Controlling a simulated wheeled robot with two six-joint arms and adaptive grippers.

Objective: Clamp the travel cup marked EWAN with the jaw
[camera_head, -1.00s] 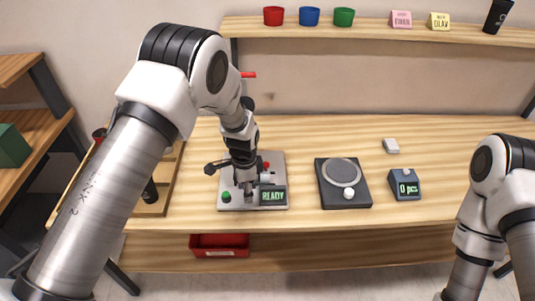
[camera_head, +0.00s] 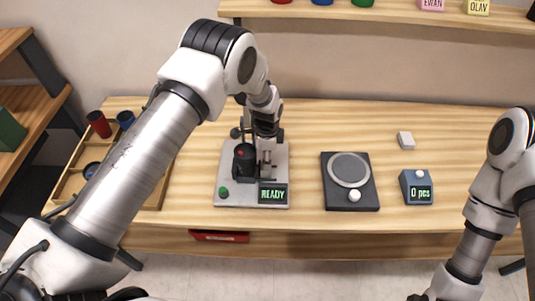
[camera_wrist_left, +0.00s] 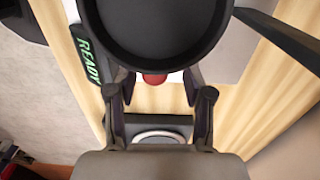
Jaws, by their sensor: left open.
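The laser marker (camera_head: 224,199) stands on the table with its display (camera_head: 272,194) lit READY. A dark round cup-like body (camera_head: 243,163) stands on its left part; no name is readable on it. In the left wrist view this dark body (camera_wrist_left: 155,28) fills the top middle. A red knob (camera_wrist_left: 155,79) shows beside it. My left gripper (camera_head: 266,160) is low over the marker, just right of the dark body. In the wrist view its two fingers (camera_wrist_left: 154,90) are apart, with nothing held between them. The jaw is not clearly visible.
A scale (camera_head: 350,199) and a counter showing 0 pcs (camera_head: 416,191) stand to the right. A wooden tray (camera_head: 158,195) with a red cup (camera_head: 98,122) and a blue cup (camera_head: 126,119) is at left. A pink EWAN sign (camera_head: 432,5) stands on the shelf.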

